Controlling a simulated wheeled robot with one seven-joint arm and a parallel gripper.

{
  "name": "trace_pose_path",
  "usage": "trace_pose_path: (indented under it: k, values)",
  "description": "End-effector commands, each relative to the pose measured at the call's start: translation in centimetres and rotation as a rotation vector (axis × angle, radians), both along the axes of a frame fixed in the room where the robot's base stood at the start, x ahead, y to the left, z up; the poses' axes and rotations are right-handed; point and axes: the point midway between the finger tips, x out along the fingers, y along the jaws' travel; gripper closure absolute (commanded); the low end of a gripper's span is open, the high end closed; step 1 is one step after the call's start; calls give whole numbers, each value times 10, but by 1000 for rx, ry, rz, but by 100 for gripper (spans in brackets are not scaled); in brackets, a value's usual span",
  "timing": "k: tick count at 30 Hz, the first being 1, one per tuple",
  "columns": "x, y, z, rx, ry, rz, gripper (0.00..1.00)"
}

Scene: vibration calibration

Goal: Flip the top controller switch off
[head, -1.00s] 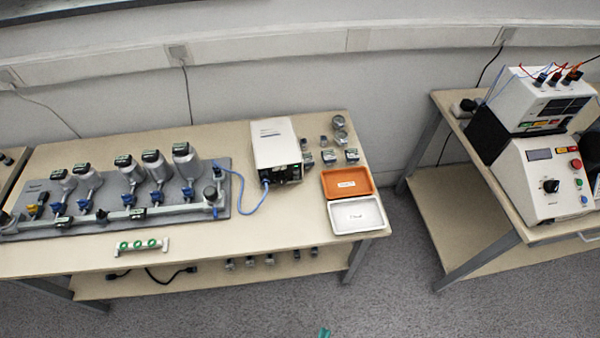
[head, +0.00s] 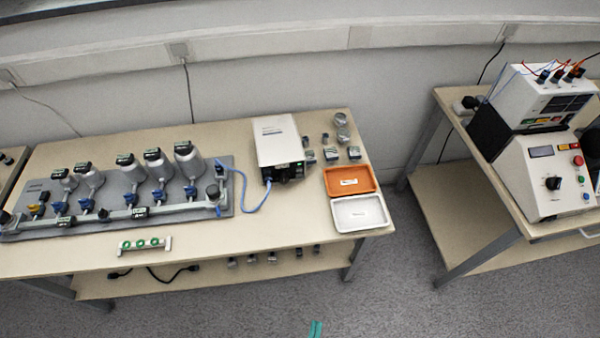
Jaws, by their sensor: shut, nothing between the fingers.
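On the right bench two white units are stacked. The upper controller (head: 545,97) has red, blue and orange leads on top and a dark display with coloured buttons on its front. The lower unit (head: 535,200) has a small display, a black knob (head: 553,183), and red, green and blue buttons. No switch position can be made out on either. A white box (head: 277,141) with a dark front and a blue cable stands on the left bench. My gripper (head: 315,329) shows only as teal fingertips at the bottom edge, close together, far from both benches.
The left bench (head: 210,250) carries a grey plate with several flasks and valves, a green-ringed strip (head: 145,245), an orange tray (head: 330,186) and a white tray (head: 341,222). Open floor (head: 420,270) lies between the benches. A lower shelf (head: 450,180) sits under the right bench.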

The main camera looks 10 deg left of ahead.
Motion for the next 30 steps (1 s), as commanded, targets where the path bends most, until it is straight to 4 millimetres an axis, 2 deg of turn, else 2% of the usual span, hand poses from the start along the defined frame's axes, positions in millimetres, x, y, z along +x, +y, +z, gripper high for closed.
trace_pose_path:
  k: [5, 8, 17, 21, 27, 30]
  values:
    - [28, 2, -9, -143, -80, 48, 100]
    - [55, 6, -16, -282, -153, 92, 100]
    - [148, 30, -34, -727, -370, 230, 100]
    - [195, 44, -41, -936, -460, 287, 100]
    - [263, 62, -49, -1213, -561, 366, 100]
    - [289, 69, -52, -1321, -593, 397, 100]
